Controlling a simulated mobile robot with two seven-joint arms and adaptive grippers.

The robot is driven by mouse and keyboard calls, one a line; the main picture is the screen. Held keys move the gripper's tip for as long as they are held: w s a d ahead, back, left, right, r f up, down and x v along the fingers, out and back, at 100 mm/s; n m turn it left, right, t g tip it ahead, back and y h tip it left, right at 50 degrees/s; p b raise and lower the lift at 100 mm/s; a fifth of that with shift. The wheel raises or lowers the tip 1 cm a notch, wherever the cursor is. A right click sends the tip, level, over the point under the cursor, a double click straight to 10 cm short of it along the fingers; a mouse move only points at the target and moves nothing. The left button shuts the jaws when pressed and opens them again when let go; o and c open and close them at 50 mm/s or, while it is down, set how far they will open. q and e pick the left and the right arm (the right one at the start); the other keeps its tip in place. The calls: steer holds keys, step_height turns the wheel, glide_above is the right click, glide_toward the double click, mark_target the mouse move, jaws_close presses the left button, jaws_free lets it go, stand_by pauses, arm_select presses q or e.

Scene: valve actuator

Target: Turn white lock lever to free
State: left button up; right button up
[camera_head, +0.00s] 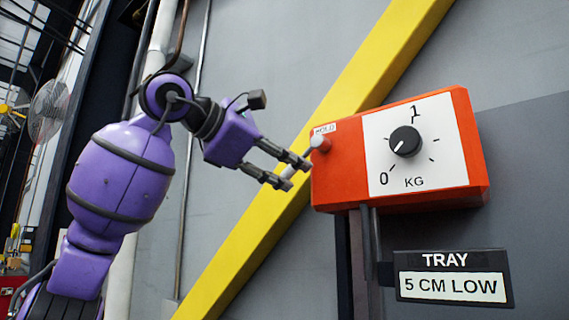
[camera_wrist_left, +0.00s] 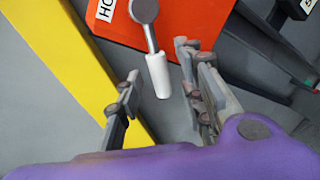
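The white lock lever (camera_wrist_left: 158,75) hangs from a round grey pivot (camera_wrist_left: 144,10) on the orange box (camera_head: 340,180). In the head view the grey pivot (camera_head: 320,143) sits at the box's left end, under a HOLD label (camera_head: 325,129). The lever's white end (camera_head: 289,171) points down and left, partly hidden by a finger. My left gripper (camera_head: 298,174) is open, its fingers on either side of the lever. In the left wrist view (camera_wrist_left: 160,62) gaps show between the lever and both fingers. My right gripper is in neither view.
A black dial (camera_head: 405,141) on a white KG scale faces out of the box. A post (camera_head: 371,250) supports the box, with a TRAY 5 CM LOW sign (camera_head: 452,279) beside it. A yellow diagonal beam (camera_head: 250,230) crosses the grey wall behind.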

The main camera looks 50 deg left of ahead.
arm_select(q)
steer(key=a+v, duration=0.1)
steer(key=v, duration=1)
steer(key=shift+s+d, duration=0.45)
steer(key=shift+r, duration=0.15)
